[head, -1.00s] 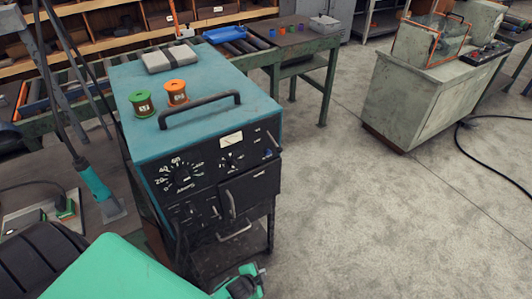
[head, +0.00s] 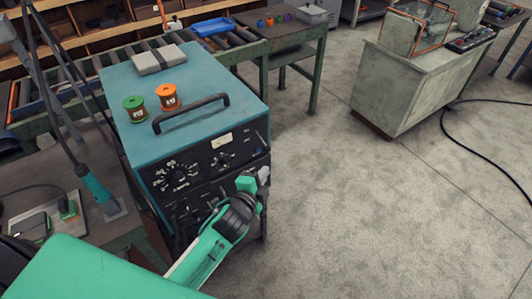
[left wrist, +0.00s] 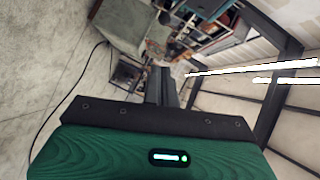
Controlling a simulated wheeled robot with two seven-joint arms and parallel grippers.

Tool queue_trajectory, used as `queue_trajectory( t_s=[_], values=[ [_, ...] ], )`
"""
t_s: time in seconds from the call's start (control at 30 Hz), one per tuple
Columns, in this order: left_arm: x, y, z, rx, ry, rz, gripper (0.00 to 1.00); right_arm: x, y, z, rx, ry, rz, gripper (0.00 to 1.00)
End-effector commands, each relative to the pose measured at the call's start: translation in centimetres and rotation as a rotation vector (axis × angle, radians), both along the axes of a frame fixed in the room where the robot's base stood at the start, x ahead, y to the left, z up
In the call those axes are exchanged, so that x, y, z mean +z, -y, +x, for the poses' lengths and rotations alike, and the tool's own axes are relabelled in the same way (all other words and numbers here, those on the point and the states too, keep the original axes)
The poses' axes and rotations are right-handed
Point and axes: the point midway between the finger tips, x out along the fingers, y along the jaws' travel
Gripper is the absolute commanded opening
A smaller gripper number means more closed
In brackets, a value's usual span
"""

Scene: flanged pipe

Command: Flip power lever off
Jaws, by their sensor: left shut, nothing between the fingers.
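The power lever (head: 260,136) is a small, dark bluish switch at the right side of the machine's black front panel. It is too small to tell its position for sure. The machine (head: 207,82) is a teal-topped welding unit with dials, a gauge and a top handle. My left gripper (head: 262,174) is in front of the panel's lower right, below the lever and apart from it in the picture. In the left wrist view its dark fingers (left wrist: 163,86) are together and hold nothing. The lever does not show clearly there. My right gripper is not in view.
Green (head: 134,109) and orange (head: 168,97) spools and a grey block (head: 158,59) sit on the machine. A roller conveyor (head: 215,45) runs behind it. A grey cabinet (head: 410,85) stands at the right. The floor between is clear apart from a black cable (head: 478,158).

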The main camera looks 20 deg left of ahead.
Motion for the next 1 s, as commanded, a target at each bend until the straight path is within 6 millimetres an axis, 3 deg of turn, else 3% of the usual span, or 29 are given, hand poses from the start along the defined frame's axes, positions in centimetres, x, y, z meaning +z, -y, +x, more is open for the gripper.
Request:
queue_trajectory(
  t_s=[0.4, 0.7, 1.0],
  values=[
    [-1.0, 0.3, 7.0, 0.002, -0.002, -0.001, 0.0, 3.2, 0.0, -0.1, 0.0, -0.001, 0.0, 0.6],
    [-2.3, -1.6, 9.0, 0.001, -0.002, -0.002, 0.0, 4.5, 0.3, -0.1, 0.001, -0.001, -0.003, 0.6],
    [-2.6, -1.8, 9.3, 0.0, -0.001, -0.002, 0.0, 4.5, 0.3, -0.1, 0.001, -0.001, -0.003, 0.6]
  ],
)
